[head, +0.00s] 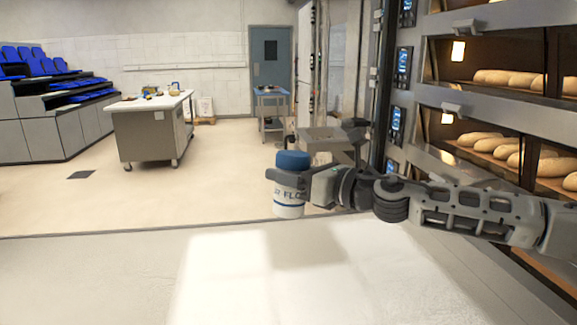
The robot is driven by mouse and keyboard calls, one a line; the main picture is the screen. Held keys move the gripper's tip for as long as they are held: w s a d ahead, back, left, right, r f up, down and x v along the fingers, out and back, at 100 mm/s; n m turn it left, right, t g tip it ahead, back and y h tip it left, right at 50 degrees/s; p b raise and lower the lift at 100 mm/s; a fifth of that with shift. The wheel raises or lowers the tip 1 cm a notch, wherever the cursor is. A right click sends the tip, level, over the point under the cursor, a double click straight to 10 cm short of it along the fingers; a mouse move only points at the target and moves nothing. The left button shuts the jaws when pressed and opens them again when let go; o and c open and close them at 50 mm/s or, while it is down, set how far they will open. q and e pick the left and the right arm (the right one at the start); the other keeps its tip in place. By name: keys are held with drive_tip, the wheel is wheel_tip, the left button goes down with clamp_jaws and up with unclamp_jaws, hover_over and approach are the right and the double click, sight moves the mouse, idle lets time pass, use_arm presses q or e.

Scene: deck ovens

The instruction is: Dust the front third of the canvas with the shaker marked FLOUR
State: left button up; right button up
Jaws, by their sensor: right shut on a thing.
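My right gripper (297,181) is shut on the shaker (289,200), a white jar with a blue lid. Part of its label shows, with letters that read like FLO; the gripper hides some of it. The shaker is upright, lid up, held in the air near the far edge of the pale surface in front of me. That pale surface (230,285) looks like the canvas, with a brighter patch in its middle. I cannot tell where its front third begins. My left gripper is out of view.
Deck ovens with loaves (490,144) stand close on the right, next to my right arm. A wheeled worktable (150,135) stands at the back left, near stepped blue seats (40,65).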

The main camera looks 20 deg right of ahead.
sight(281, 216)
drive_tip(key=a+f+m, duration=0.1)
drive_tip(key=f+m, duration=0.1)
drive_tip(key=m, duration=0.2)
drive_tip(key=s+f+m, duration=0.1)
drive_tip(key=f+m, duration=0.1)
drive_tip(key=m, duration=0.2)
drive_tip(key=a+f+m, duration=0.1)
drive_tip(key=f+m, duration=0.1)
drive_tip(key=m, duration=0.2)
drive_tip(key=shift+s+a, duration=0.3)
drive_tip(key=m, duration=0.2)
drive_tip(key=f+m, duration=0.1)
drive_tip(key=m, duration=0.1)
drive_tip(key=shift+m, duration=0.4)
drive_tip(key=m, duration=0.1)
drive_tip(key=f+m, duration=0.1)
drive_tip(key=m, duration=0.1)
drive_tip(key=shift+a, duration=0.15)
drive_tip(key=shift+w+d, duration=2)
drive_tip(key=shift+d, duration=1.45)
drive_tip(key=w+d+r+n+b, duration=0.1)
drive_tip(key=r+n, duration=0.8)
drive_tip(key=n, duration=1.2)
drive_tip(key=shift+w+d, duration=0.45)
drive_tip(key=shift+d, duration=0.65)
